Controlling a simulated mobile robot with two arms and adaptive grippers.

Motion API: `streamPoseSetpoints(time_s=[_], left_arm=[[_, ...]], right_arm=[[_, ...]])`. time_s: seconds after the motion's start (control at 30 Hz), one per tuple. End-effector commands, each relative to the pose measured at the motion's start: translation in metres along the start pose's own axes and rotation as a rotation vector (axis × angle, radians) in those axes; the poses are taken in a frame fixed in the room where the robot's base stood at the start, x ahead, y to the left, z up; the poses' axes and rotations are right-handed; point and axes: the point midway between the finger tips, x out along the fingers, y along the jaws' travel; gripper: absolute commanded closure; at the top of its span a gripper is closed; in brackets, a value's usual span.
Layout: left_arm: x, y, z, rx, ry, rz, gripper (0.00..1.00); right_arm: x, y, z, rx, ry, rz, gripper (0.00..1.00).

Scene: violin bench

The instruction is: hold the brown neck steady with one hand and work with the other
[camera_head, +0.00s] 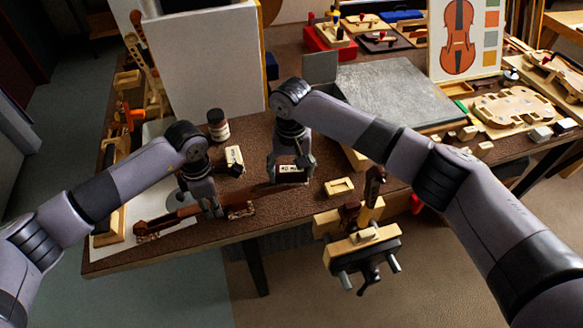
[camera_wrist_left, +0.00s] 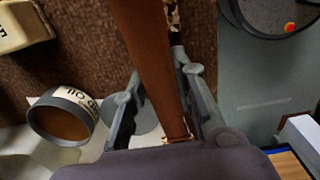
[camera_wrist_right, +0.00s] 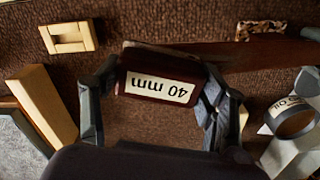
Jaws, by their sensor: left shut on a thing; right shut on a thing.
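The brown neck (camera_head: 170,220) lies along the front left of the brown bench (camera_head: 275,215). My left gripper (camera_head: 212,208) is shut around it; in the left wrist view the neck (camera_wrist_left: 152,60) runs between the fingers. My right gripper (camera_head: 290,165) is shut on a dark block with a white label (camera_head: 291,175), right of the neck. In the right wrist view the label reads "40 mm" on the block (camera_wrist_right: 135,84), and the neck (camera_wrist_right: 275,52) shows behind it. Whether the block touches the bench, I cannot tell.
A jar (camera_head: 218,126) and a pale labelled block (camera_head: 235,158) stand between my arms. A small cream tray (camera_head: 339,186) lies right of the right gripper. A vise (camera_head: 362,245) juts from the front edge.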

Motion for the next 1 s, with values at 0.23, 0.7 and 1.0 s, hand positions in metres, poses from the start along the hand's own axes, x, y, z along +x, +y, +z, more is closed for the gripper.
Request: streamPoseSetpoints(time_s=[0.23,0.7,1.0], left_arm=[[-0.001,0.000,0.000,0.000,-0.001,0.001,1.00],[-0.001,0.001,0.001,0.001,-0.004,0.002,1.00],[-0.001,0.001,0.001,0.001,-0.004,0.002,1.00]], right_arm=[[0.004,0.000,0.000,0.000,0.000,0.000,0.62],[0.004,-0.030,0.010,-0.001,-0.003,-0.001,0.62],[0.004,-0.042,0.014,-0.001,-0.002,-0.001,0.62]])
